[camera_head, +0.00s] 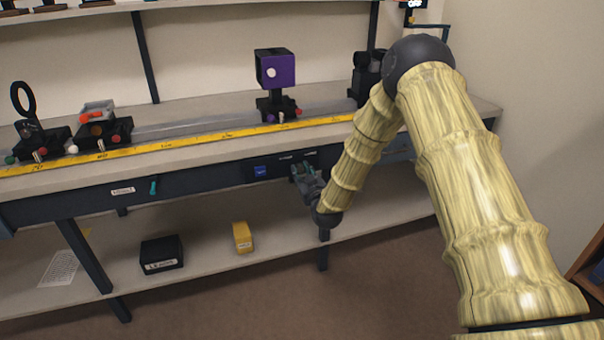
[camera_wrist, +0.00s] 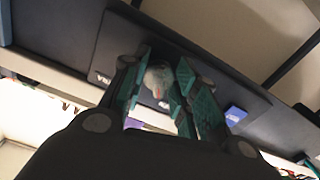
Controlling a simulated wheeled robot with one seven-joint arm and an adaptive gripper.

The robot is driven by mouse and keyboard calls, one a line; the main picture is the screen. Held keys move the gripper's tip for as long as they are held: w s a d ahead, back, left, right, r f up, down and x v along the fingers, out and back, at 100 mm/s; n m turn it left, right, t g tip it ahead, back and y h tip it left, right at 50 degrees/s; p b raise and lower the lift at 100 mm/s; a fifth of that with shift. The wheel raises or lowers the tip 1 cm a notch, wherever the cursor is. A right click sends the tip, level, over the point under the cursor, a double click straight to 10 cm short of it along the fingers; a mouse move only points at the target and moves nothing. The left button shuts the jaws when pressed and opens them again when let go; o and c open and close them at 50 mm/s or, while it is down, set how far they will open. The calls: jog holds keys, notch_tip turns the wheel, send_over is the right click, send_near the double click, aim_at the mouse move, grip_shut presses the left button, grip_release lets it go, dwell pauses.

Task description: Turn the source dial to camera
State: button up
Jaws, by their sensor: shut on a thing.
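The source dial (camera_wrist: 158,78) is a pale round knob with an orange-red spot, on the dark front panel (camera_wrist: 105,60) of the bench. It sits between the fingers of my gripper (camera_wrist: 163,66), which are shut on it. In the head view my gripper (camera_head: 303,175) is against the bench front, to the right of a small blue display (camera_head: 260,171). That display also shows in the wrist view (camera_wrist: 235,114). The dial is hidden by my gripper in the head view. Small white labels (camera_head: 285,157) sit above it; their text and the dial's setting cannot be read.
The bench top carries a yellow ruler (camera_head: 150,146), a purple cube (camera_head: 275,69) on a mount, and other optical mounts (camera_head: 105,128). A teal handle (camera_head: 153,187) is on the bench front at left. A black box (camera_head: 161,252) and a yellow box (camera_head: 242,237) are on the lower shelf.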

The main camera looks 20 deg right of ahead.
jog(key=m, duration=0.5)
jog(key=shift+m, duration=0.4)
jog(key=m+b, duration=0.1)
jog(key=m, duration=0.4)
jog(key=shift+a, duration=0.15)
jog(key=shift+m, duration=0.4)
jog(key=o, duration=1)
jog(key=shift+s, duration=0.15)
jog(key=s, duration=1.1)
jog(key=shift+s+d, duration=0.2)
jog(key=shift+s, duration=0.2)
